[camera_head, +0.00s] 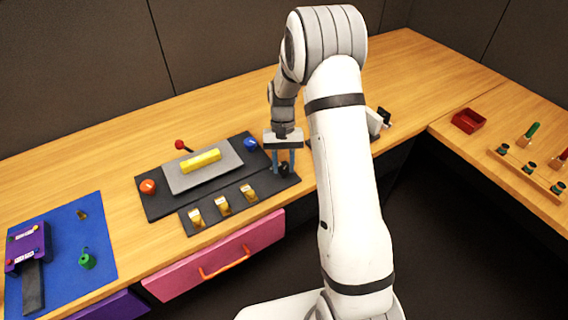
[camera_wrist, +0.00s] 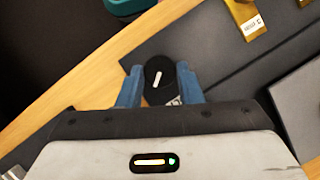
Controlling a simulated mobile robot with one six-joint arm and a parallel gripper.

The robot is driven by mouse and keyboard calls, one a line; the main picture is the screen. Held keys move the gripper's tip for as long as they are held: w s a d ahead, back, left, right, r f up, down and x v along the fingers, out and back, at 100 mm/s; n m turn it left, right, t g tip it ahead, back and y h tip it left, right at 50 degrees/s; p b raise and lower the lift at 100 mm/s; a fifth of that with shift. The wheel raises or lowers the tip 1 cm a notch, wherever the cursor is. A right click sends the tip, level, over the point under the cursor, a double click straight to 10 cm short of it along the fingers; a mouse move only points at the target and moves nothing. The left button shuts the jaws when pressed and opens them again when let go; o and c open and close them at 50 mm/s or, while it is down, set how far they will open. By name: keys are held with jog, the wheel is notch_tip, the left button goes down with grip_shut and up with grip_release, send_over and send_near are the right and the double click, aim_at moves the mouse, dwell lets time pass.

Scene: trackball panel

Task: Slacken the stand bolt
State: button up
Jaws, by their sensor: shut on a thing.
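My gripper (camera_head: 284,170) points down at the right end of the dark control panel (camera_head: 160,205). Its two blue fingers are shut on a round black knob (camera_wrist: 158,82) with a white line on its top. The knob sits at the panel's front right corner, and the wrist view shows a finger on either side of it. The line is slightly tilted in that view.
Several gold switches (camera_head: 222,206) line the panel's front strip. Behind them are an orange button (camera_head: 148,187), a yellow bar (camera_head: 201,161), a red-tipped lever (camera_head: 180,145) and a blue button (camera_head: 250,144). A pink drawer (camera_head: 215,262) is below. A red box (camera_head: 468,121) stands at right.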

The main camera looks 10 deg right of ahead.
dwell(0.4)
jog(key=o, duration=1)
jog(key=shift+c, duration=0.2)
jog(key=v, duration=0.7)
jog(key=shift+r+b, duration=0.3)
jog(key=shift+r, duration=0.1)
jog(key=shift+w, duration=0.1)
